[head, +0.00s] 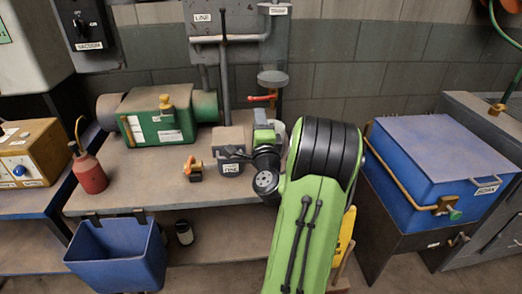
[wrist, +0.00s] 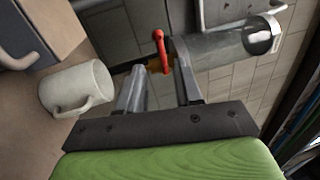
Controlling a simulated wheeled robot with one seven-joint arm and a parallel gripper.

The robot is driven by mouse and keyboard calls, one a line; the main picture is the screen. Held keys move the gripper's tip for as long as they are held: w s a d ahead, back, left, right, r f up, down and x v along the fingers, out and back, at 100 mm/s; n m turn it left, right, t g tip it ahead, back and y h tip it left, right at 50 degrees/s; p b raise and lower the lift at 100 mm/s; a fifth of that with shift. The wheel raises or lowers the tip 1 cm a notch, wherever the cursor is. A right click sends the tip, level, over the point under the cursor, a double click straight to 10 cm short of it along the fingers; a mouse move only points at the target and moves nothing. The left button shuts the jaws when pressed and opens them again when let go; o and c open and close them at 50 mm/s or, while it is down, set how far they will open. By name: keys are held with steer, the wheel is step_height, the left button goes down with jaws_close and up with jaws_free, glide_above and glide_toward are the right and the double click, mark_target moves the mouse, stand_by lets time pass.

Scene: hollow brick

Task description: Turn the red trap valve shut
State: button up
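The red trap valve handle (head: 263,98) sits low on the pipework under the wall panel, beside a grey cylinder. In the wrist view the red handle (wrist: 160,48) stands on a brass-coloured body against a grey metallic cylinder (wrist: 225,45). My gripper (wrist: 157,60) is open, with its two fingers apart and the handle showing between and just beyond their tips. I cannot tell whether a finger touches it. In the head view my green gripper (head: 263,118) is just below the handle, its fingers hardly visible.
A white mug (wrist: 72,90) stands left of my fingers in the wrist view. A small grey box (head: 229,145) and an orange-handled item (head: 194,168) are on the bench (head: 130,185). A green pump (head: 160,122) and red bottle (head: 88,170) stand further left. A blue chest (head: 430,145) is right.

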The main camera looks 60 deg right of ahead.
steer(key=b+v, duration=0.2)
steer(key=v, duration=0.3)
steer(key=shift+a+b, duration=0.1)
steer(key=shift+b, duration=0.2)
